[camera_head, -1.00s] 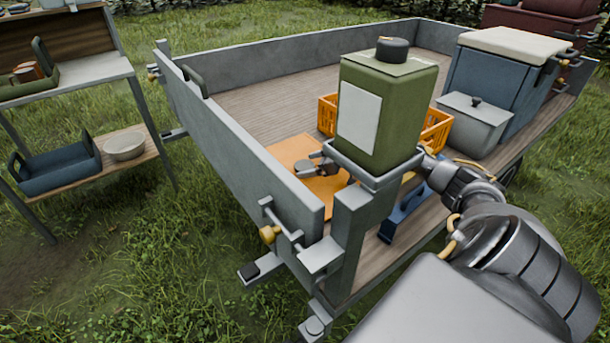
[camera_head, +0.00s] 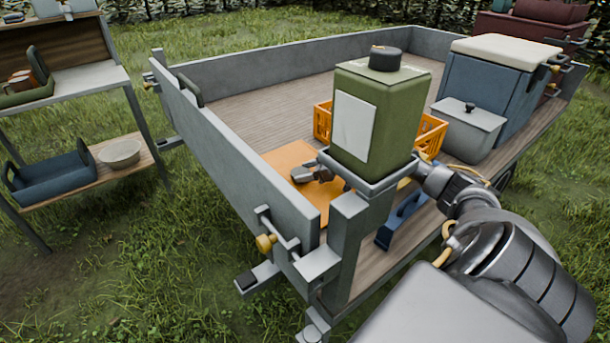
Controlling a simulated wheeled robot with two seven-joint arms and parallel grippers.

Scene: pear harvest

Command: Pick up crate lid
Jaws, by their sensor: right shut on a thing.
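The crate lid is a flat orange panel (camera_head: 287,157) on the wooden trailer bed, just inside the near grey side wall. The orange crate (camera_head: 322,122) stands behind the green canister, with slatted sides showing at both sides of it. My right arm comes in from the lower right and passes behind the canister. My right gripper (camera_head: 312,174) is at the lid and shut on it; one grey finger shows over the orange surface. The canister hides the rest of the hand and part of the lid. I cannot tell whether the lid is raised. My left gripper is out of view.
The green canister (camera_head: 378,118) stands on a grey post at the trailer corner, close to my right arm. A blue tool carrier (camera_head: 401,218) sits by the post. A grey bin (camera_head: 468,135) and blue cooler (camera_head: 487,88) stand at right.

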